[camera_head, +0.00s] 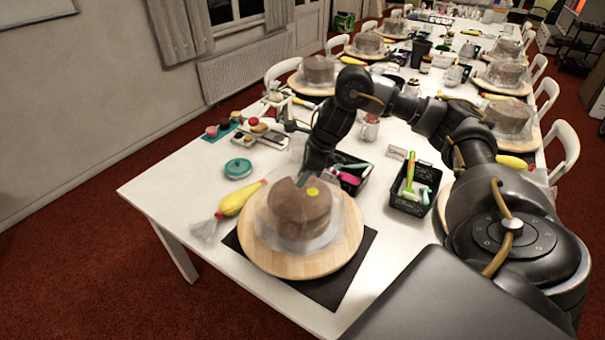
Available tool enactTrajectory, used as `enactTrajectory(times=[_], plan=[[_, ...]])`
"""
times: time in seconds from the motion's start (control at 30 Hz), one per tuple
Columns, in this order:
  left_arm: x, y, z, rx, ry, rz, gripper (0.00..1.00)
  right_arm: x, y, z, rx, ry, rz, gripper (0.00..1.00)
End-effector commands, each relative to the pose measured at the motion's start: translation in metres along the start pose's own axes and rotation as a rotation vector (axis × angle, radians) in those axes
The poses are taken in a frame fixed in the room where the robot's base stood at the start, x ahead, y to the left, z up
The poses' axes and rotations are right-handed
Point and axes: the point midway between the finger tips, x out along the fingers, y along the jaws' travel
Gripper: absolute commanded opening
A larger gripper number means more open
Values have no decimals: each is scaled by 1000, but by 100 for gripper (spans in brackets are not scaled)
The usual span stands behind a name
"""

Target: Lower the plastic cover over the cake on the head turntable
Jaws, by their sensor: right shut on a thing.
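The brown cake (290,212) stands on the round wooden head turntable (270,258) at the near end of the table. The clear, wrinkled plastic cover (262,222) hangs around the cake and spreads onto the board. A small yellow spot shows at the cake's top. My right arm reaches from the right across the table and bends down behind the cake. My right gripper (314,168) is shut on the plastic cover at the cake's far side; its fingertips are hard to make out. My left gripper is not in view.
A dark mat (355,262) lies under the turntable. A yellow piping bag (240,199) and a teal lid (238,168) lie to the left. Black baskets with tools (414,195) stand behind and right. More covered cakes (318,70) line the table.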

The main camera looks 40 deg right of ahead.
Motion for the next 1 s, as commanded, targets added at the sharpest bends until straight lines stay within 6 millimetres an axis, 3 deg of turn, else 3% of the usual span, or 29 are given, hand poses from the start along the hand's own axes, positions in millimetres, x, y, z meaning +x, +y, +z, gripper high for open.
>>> enactTrajectory(times=[0.13,1.0], plan=[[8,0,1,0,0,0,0,9,0,-3,0,-1,0,0],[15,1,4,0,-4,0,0,17,0,-7,0,-1,-1,0]])
